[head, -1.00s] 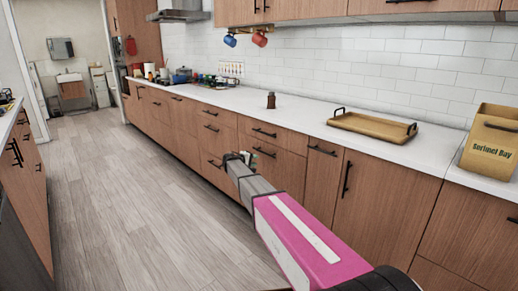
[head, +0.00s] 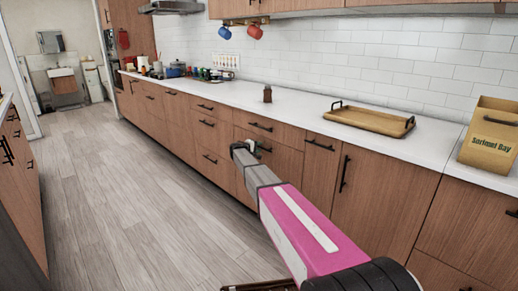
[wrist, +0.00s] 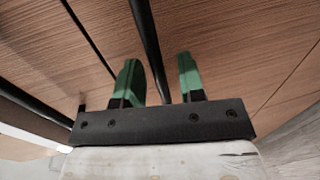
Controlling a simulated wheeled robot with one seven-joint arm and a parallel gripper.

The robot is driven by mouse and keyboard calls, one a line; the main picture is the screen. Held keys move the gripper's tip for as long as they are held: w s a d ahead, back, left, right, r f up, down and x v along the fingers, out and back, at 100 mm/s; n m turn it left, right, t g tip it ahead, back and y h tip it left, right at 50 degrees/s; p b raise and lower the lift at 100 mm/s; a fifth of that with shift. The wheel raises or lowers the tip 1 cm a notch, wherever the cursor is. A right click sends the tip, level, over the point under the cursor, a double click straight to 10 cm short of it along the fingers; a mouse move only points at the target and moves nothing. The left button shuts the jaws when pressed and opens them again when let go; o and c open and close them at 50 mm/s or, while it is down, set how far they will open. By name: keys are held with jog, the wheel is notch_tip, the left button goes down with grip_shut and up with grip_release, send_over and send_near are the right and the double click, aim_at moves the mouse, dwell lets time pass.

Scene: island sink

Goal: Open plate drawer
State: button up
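Wood-fronted drawers with dark bar handles run along the counter in the head view; their fronts look closed. My gripper (head: 246,150) is close to the lower, larger drawer (head: 276,164) under the upper drawer handle (head: 261,126). Nothing visible marks which drawer holds plates. In the wrist view, my gripper's two green fingers (wrist: 160,78) are spread apart. A dark bar handle (wrist: 147,40) runs between them with a gap beside each finger. The wooden front (wrist: 225,45) lies just beyond. Whether the handle is deep between the fingers cannot be told.
The white counter (head: 300,118) holds a wooden tray (head: 370,122), a small brown bottle (head: 267,94) and a yellow box (head: 490,135). A tall cabinet door with a vertical handle (head: 344,173) is to the right. The grey wood floor (head: 125,190) is clear on the left.

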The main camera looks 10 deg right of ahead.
jog(key=shift+w+d, duration=0.2)
jog(key=shift+d, duration=0.15)
grip_shut()
jog(key=f+v, duration=0.3)
jog(key=v, duration=1.2)
jog(key=a+f+v, duration=0.1)
jog(key=f+v, duration=0.2)
jog(key=v, duration=1.3)
jog(key=s+f+v, duration=0.1)
jog(key=f+v, duration=0.2)
jog(key=v, duration=1.3)
jog(key=shift+s+a, duration=0.25)
jog(key=shift+a, duration=0.1)
jog(key=shift+f, duration=0.1)
grip_release()
jog(key=v, duration=1)
jog(key=shift+s+a, duration=0.25)
jog(key=shift+a, duration=0.05)
